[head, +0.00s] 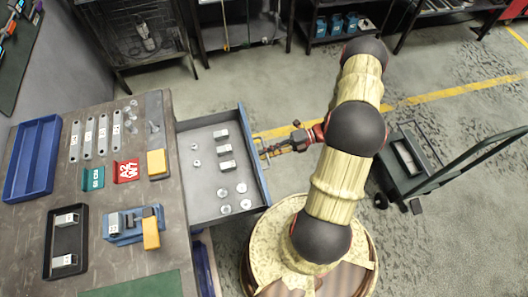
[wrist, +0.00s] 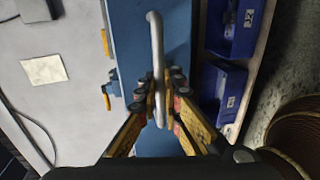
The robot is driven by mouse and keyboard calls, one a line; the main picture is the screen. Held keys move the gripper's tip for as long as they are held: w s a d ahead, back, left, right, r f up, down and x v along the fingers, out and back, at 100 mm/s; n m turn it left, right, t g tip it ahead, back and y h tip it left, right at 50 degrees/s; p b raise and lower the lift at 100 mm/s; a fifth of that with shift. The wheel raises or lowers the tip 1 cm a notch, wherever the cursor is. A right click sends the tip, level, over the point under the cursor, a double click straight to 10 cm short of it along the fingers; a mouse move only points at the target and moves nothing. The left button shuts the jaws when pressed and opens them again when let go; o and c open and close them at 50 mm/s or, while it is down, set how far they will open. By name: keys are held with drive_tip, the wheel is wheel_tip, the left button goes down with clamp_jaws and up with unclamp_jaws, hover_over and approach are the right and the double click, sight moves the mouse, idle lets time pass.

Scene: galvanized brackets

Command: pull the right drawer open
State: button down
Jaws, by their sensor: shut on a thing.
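The right drawer (head: 207,203) stands pulled out from the right side of the workbench in the head view. Its grey floor holds a few metal brackets and several round metal washers, and its front panel is blue. In the wrist view the silver bar handle (wrist: 156,35) runs down the blue drawer front (wrist: 125,35). My gripper (head: 268,151) is at the outer side of the drawer front. In the wrist view my gripper (wrist: 160,92) has its fingers closed around the handle. The handle's grasped part is partly hidden by the fingers.
The workbench top (head: 125,215) carries a blue tray (head: 57,134), a black tray (head: 48,243), labelled metal strips, a red card (head: 126,171) and a blue fixture. A dark cart (head: 437,178) stands at right. Shelves line the back. Open floor lies behind the drawer.

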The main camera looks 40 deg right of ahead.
drive_tip(key=c, duration=2)
unclamp_jaws()
drive_tip(key=shift+d, duration=0.15)
drive_tip(key=v, duration=1.1)
drive_tip(key=shift+d, duration=0.35)
drive_tip(key=shift+s, duration=0.1)
